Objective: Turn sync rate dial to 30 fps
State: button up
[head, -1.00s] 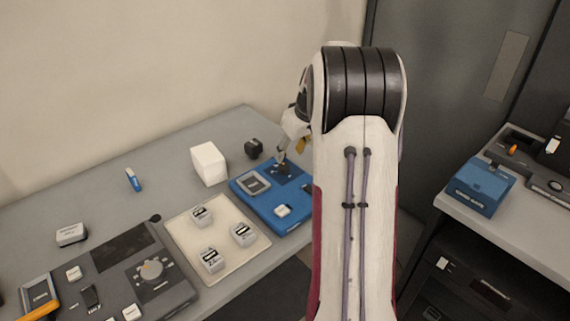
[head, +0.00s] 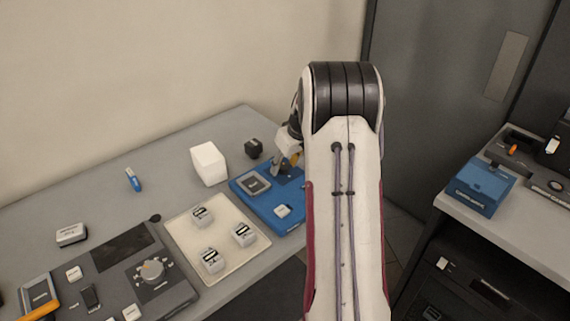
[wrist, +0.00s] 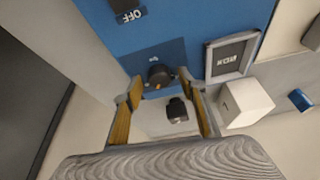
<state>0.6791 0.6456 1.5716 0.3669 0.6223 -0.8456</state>
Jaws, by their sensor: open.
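A blue panel (head: 262,205) lies at the table's far right end, with a small screen (head: 254,183) on it. In the wrist view, a dark round dial (wrist: 158,75) with a small orange mark sits on a darker blue patch of this panel. Its labels are too small to read. My gripper (head: 279,166) is over the panel's far part and hides the dial in the head view. In the wrist view, my gripper (wrist: 165,93) is open, with a finger to either side just short of the dial. I cannot tell whether they touch the panel.
A white cube (head: 209,164) and a black block (head: 253,148) stand behind the panel. A pale tray (head: 225,232) with labelled blocks lies to its left. A grey console (head: 172,292) with another dial (head: 151,268) is further left. A blue box (head: 480,186) stands on the right-hand table.

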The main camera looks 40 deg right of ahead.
jog(key=c, duration=1.1)
jog(key=shift+m+h, duration=0.6)
jog(key=shift+m, duration=0.9)
jog(key=o, duration=1.1)
jog(key=v, duration=1.2)
jog(key=shift+w, duration=0.2)
